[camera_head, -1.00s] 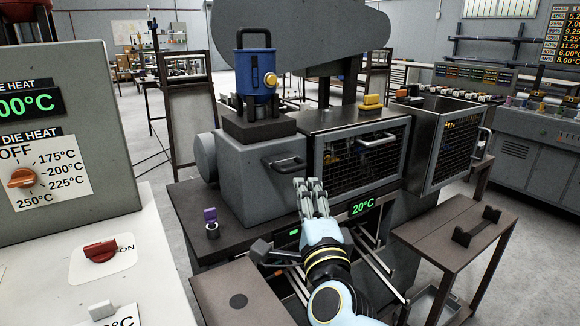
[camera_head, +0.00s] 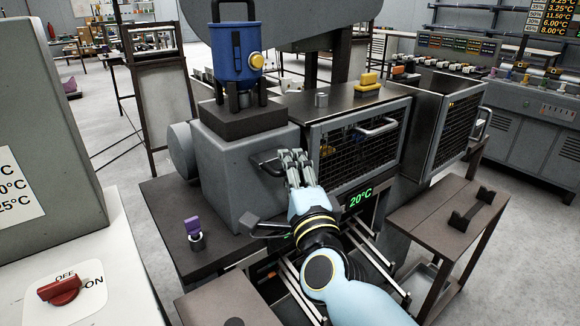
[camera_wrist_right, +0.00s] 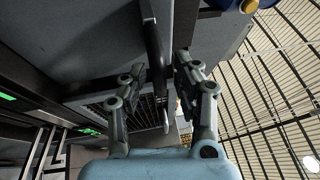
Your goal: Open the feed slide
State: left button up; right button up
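A blue hopper (camera_head: 236,58) with a yellow knob (camera_head: 257,60) stands on a dark block on top of the grey machine housing (camera_head: 243,165). A dark bar handle (camera_head: 264,164) sticks out from the housing's front face, partly hidden by my right gripper (camera_head: 291,158). In the right wrist view the handle bar (camera_wrist_right: 154,50) runs between the two fingers of my right gripper (camera_wrist_right: 160,78). The fingers are apart, one on each side of the bar, with a visible gap. Whether either finger touches it I cannot tell. My left gripper is in neither view.
A mesh guard door (camera_head: 360,148) with its own handle is right of my gripper. A purple-topped piece (camera_head: 194,233) stands on the left ledge. A side table (camera_head: 450,215) is at right.

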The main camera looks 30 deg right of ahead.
jog(key=shift+c, duration=1.1)
jog(key=shift+w, duration=0.1)
jog(key=shift+c, duration=1.1)
grip_shut()
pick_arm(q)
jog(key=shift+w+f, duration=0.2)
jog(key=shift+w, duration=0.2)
pick_arm(e)
jog(key=s, duration=0.5)
jog(key=shift+d+f, duration=0.2)
jog(key=shift+d, duration=0.1)
jog(key=shift+o, duration=2.2)
grip_release()
jog(key=shift+o, duration=1)
jog(key=shift+r, duration=0.1)
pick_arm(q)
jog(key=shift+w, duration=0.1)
